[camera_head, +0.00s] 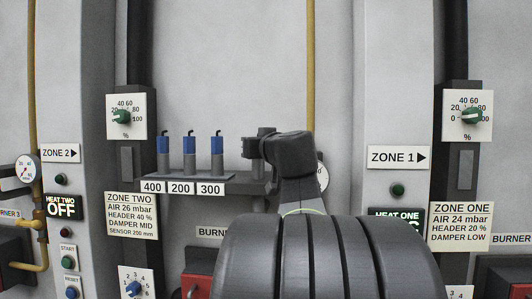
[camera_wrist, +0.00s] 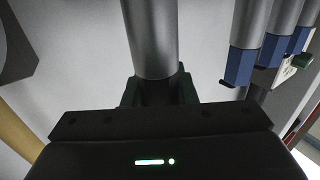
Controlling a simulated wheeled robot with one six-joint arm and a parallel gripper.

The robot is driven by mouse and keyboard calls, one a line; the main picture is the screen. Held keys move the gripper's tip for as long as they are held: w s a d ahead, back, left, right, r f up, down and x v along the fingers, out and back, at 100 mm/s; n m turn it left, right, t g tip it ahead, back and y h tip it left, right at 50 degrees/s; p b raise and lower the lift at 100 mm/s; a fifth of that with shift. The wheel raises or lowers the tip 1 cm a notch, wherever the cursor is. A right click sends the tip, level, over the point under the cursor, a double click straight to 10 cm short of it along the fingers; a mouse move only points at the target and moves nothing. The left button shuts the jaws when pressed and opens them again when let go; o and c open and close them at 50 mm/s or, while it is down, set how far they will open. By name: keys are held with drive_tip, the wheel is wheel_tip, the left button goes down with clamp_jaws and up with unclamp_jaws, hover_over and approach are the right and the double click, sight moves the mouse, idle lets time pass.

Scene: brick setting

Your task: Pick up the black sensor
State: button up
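A grey-shafted sensor with a black end (camera_wrist: 157,92) is in the middle of the wrist view. Its shaft runs up out of the picture. My gripper (camera_wrist: 158,91) has a dark green finger on each side of the black end, with no clear gap, so it looks shut on it. In the head view my gripper (camera_head: 258,148) is at the right end of the sensor shelf (camera_head: 240,187). My arm and gripper hide most of the black sensor there, and I cannot tell whether it touches the shelf.
Three blue-topped sensors (camera_head: 190,150) stand upright left of my gripper, over labels 400, 200 and 300. Their blue ends (camera_wrist: 241,66) show at the right in the wrist view. A round gauge (camera_head: 322,177) is partly hidden behind my arm. The wall above the shelf is clear.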

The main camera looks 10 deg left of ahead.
drive_tip(key=shift+c, duration=1.2)
drive_tip(key=shift+r, duration=0.1)
